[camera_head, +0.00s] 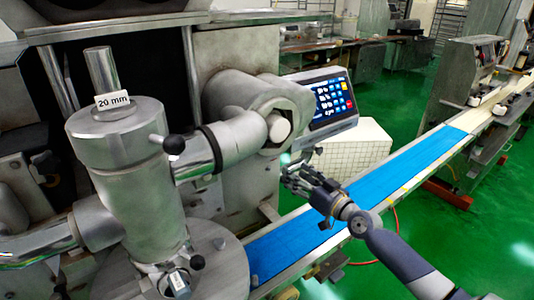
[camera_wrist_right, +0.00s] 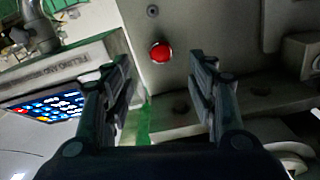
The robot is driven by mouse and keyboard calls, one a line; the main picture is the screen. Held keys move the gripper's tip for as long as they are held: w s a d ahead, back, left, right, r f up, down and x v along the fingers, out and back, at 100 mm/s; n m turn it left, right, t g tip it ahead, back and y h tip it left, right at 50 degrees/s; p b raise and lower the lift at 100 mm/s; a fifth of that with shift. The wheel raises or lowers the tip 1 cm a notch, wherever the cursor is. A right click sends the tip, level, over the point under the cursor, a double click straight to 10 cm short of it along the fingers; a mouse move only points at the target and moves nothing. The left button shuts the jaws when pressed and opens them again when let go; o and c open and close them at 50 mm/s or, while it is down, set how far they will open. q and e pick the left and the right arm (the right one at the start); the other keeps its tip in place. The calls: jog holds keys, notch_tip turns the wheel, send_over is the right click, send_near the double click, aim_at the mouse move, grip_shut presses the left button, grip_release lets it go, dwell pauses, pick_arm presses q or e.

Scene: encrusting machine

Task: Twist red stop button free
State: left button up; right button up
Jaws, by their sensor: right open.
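The red stop button (camera_wrist_right: 161,52) is a round red knob on a grey metal face in the right wrist view. It lies between my two finger tips in the picture, a little beyond them and apart from them. My right gripper (camera_wrist_right: 161,72) is open and empty. In the head view, my right gripper (camera_head: 299,172) is below the touch-screen panel, over the near side of the blue belt. I cannot make out the stop button in the head view. My left gripper is not in view.
The touch-screen panel (camera_head: 330,103) stands close above my right gripper and also shows at the left in the wrist view (camera_wrist_right: 50,104). The blue conveyor belt (camera_head: 400,170) runs below. A steel cylinder (camera_head: 130,180) marked 20 mm stands at left. Green floor (camera_head: 400,85) lies behind.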

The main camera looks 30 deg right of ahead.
aim_at(274, 157)
jog(key=w, duration=0.8)
jog(key=shift+w+a+r, duration=0.25)
jog(key=shift+a, duration=0.05)
jog(key=shift+w+f, duration=0.1)
jog(key=shift+w, duration=0.5)
jog(key=shift+w+a, duration=0.1)
jog(key=shift+w, duration=0.05)
pick_arm(q)
jog(key=shift+s+r, duration=0.2)
jog(key=shift+s, duration=0.75)
pick_arm(e)
jog(key=c, duration=1.1)
